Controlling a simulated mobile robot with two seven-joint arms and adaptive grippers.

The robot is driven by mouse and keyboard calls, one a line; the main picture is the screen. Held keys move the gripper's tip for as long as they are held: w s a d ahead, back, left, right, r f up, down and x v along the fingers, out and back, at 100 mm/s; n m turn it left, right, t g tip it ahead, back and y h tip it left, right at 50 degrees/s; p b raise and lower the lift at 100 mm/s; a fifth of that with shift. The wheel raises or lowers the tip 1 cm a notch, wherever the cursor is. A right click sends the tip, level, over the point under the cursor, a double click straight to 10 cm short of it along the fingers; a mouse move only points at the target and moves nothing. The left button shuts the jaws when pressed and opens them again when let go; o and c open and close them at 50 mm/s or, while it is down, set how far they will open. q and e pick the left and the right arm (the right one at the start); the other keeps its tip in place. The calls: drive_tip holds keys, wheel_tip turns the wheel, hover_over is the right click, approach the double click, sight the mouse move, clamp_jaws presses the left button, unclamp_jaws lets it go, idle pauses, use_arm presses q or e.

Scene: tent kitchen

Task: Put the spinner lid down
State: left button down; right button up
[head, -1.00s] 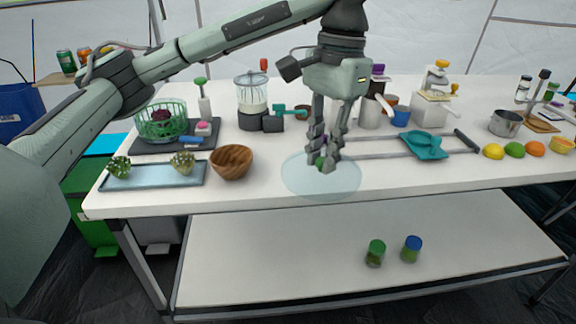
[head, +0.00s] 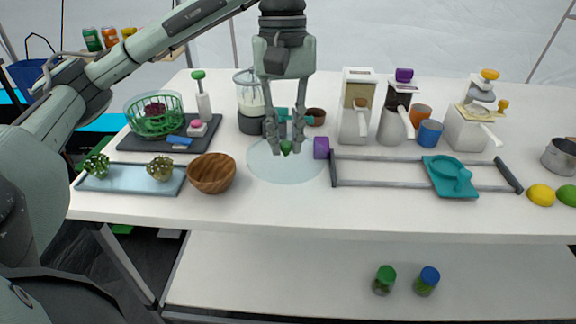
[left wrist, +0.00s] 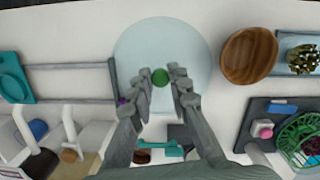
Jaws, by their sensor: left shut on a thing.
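The spinner lid (head: 263,170) is a clear, pale blue disc with a small green knob (head: 287,147) at its centre. It lies level over the white table, right of the wooden bowl; I cannot tell whether it touches the tabletop. My left gripper (head: 285,147) points down and is shut on the lid's knob. In the left wrist view the lid (left wrist: 160,40) spreads beyond the fingers, and its knob sits between them. The green spinner basket (head: 156,118) is in its clear bowl on a dark mat at the left. My right gripper is not in view.
The wooden bowl (head: 211,174) is close left of the lid. A purple block (head: 321,148) and a grey rail frame (head: 395,184) with a teal piece (head: 450,177) are at its right. A blender (head: 251,100) stands behind. The tabletop in front is clear.

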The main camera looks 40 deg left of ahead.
sight(287, 162)
use_arm(q)
drive_tip(key=shift+f, duration=2.65)
drive_tip(key=shift+f, duration=0.1)
